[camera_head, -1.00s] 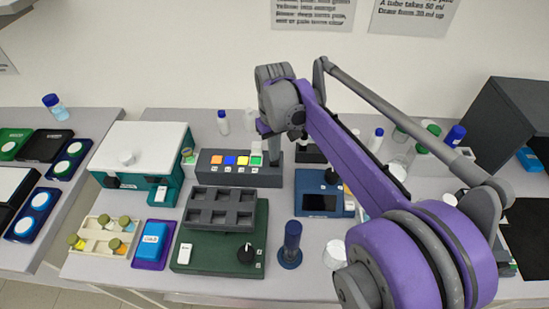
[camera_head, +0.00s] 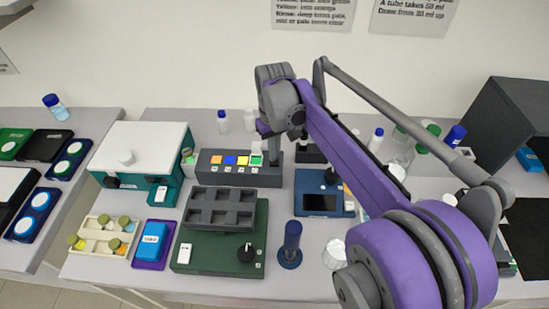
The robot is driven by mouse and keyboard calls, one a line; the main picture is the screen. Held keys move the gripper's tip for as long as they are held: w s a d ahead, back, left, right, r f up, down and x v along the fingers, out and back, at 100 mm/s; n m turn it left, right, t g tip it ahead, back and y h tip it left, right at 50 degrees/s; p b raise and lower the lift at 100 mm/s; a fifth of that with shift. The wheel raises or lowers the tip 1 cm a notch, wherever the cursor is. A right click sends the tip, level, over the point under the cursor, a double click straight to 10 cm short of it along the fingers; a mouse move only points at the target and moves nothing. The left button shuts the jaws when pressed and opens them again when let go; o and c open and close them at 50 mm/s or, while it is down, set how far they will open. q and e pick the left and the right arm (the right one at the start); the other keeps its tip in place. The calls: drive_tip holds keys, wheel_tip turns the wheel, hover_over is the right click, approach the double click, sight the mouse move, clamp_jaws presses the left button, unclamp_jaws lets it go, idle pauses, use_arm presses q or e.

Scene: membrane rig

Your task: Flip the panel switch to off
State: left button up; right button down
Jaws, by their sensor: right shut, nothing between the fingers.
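A dark grey panel (camera_head: 228,177) stands near the middle of the table, with a row of orange, blue, yellow and green-white squares on top. My right arm reaches in from the right, and its wrist hangs over the panel's right end. My right gripper (camera_head: 273,158) points down there, shut and empty; its fingertips are small and partly hidden, so I cannot tell whether they touch the panel. My left gripper is not in view.
The green base unit (camera_head: 215,262) has a dark block rack (camera_head: 220,194) and a black knob (camera_head: 246,252). A white-and-teal box (camera_head: 140,150) stands left. A blue device (camera_head: 312,180) and a blue stand (camera_head: 290,250) are to the right. My arm hides part of the right side.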

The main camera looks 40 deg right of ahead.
sight(274, 163)
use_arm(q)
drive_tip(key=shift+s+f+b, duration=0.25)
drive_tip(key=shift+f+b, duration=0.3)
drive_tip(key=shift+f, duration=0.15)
use_arm(e)
drive_tip(key=shift+f, duration=0.95)
drive_tip(key=shift+r+p, duration=2)
drive_tip(key=shift+r, duration=1.55)
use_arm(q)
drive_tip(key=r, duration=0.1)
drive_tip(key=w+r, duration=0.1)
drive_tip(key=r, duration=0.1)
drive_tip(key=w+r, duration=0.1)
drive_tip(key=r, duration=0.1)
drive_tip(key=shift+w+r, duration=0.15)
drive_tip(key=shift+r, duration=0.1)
use_arm(e)
drive_tip(key=shift+w, duration=0.1)
drive_tip(key=shift+f, duration=0.1)
